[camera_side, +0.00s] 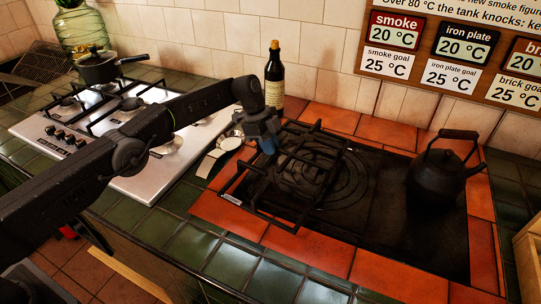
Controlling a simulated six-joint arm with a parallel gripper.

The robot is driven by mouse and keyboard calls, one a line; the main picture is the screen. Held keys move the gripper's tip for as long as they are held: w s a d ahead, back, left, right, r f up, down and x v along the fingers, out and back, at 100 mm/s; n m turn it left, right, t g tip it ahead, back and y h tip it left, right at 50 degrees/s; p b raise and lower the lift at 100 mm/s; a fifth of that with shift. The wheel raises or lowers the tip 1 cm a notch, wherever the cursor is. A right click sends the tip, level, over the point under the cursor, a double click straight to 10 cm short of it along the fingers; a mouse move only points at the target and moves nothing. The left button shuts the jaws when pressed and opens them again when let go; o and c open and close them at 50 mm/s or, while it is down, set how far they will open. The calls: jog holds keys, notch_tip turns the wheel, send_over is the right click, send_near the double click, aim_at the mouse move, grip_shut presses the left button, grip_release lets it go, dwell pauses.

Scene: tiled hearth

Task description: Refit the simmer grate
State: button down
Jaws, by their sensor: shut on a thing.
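My gripper (266,146) is shut on the left part of a black grate (272,218). The grate is over the left part of a dark iron plate (390,222) with ringed markings; I cannot tell whether it touches the plate. The steel gas hob (125,180) is at the left. One black grate (92,122) stands on the hob's left part, and a burner at its right shows bare. My arm hides part of the hob, and my gripper covers the gripped bar.
A black kettle (442,175) stands on the plate's right part. A dark bottle (274,82) stands behind the grate, near the wall. A black pan (98,68) is on the hob's far left. White round and flat items (229,143) lie between hob and plate.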

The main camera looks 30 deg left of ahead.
jog(key=shift+d, duration=0.1)
jog(key=shift+f, duration=1.7)
jog(key=shift+f, duration=0.1)
jog(key=c, duration=1.7)
grip_release()
jog(key=shift+f, duration=0.2)
jog(key=o, duration=0.5)
jog(key=shift+c, duration=0.2)
